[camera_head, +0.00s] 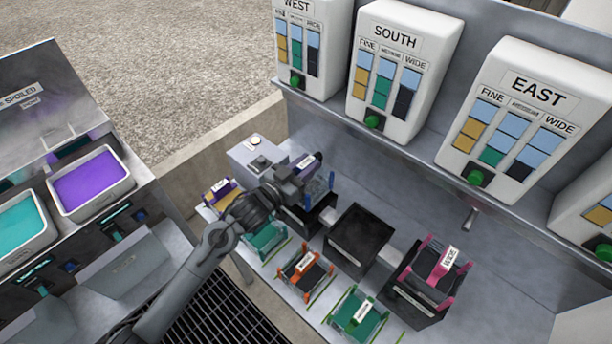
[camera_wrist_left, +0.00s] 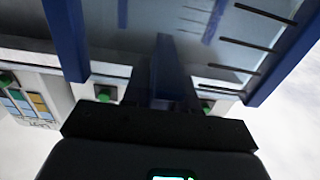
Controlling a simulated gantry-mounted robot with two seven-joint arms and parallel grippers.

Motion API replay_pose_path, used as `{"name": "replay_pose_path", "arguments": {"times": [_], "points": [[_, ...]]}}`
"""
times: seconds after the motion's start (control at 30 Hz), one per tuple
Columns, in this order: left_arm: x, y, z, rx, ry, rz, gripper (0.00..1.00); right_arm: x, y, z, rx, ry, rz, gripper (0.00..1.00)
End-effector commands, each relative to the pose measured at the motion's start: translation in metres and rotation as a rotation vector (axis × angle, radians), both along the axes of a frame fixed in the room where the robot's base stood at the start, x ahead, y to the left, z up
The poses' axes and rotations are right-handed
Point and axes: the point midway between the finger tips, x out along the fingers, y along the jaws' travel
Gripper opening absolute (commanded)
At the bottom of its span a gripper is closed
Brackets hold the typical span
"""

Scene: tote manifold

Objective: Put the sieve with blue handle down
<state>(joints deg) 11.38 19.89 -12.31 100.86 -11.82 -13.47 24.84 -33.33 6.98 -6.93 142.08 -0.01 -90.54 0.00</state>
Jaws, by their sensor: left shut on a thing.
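The blue-handled sieve (camera_head: 321,186) is in the head view, at the far end of the work table. It is over or at the left black box (camera_head: 301,218); I cannot tell whether it touches. My left gripper (camera_head: 303,178) is shut on its handle, and my wrist hides part of it. In the left wrist view the blue frame of the sieve (camera_wrist_left: 67,40) fills the upper part, with dark slots on a pale panel, and the gripper fingers (camera_wrist_left: 165,85) meet it at the middle. My right gripper is not in view.
An empty-looking black box (camera_head: 357,236) stands in the middle. A pink-handled sieve (camera_head: 434,272) sits at the right black box. Teal (camera_head: 265,236), orange (camera_head: 305,273) and green (camera_head: 358,316) sieves line the front. Dispensers (camera_head: 402,65) hang behind; a purple-filled tub (camera_head: 92,182) is left.

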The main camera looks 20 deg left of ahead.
Motion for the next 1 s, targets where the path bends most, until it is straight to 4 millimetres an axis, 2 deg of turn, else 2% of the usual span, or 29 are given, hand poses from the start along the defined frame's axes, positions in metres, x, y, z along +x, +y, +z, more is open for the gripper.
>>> {"name": "replay_pose_path", "arguments": {"times": [0.13, 0.4, 0.83, 0.87, 1.0], "points": [[0.000, 0.001, -0.007, -0.001, 0.000, 0.000, 0.00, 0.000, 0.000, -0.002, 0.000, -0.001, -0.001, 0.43], [0.000, 0.000, -0.039, -0.001, 0.001, 0.000, 0.00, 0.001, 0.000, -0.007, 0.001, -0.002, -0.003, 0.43], [0.000, 0.000, -0.043, 0.000, -0.001, 0.000, 0.00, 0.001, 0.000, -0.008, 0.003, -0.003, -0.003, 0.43], [0.000, 0.000, -0.043, 0.000, 0.000, 0.000, 0.32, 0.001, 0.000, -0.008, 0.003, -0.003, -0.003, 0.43], [0.000, 0.000, -0.043, 0.000, 0.000, 0.000, 0.53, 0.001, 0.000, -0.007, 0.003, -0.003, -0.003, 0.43]]}}
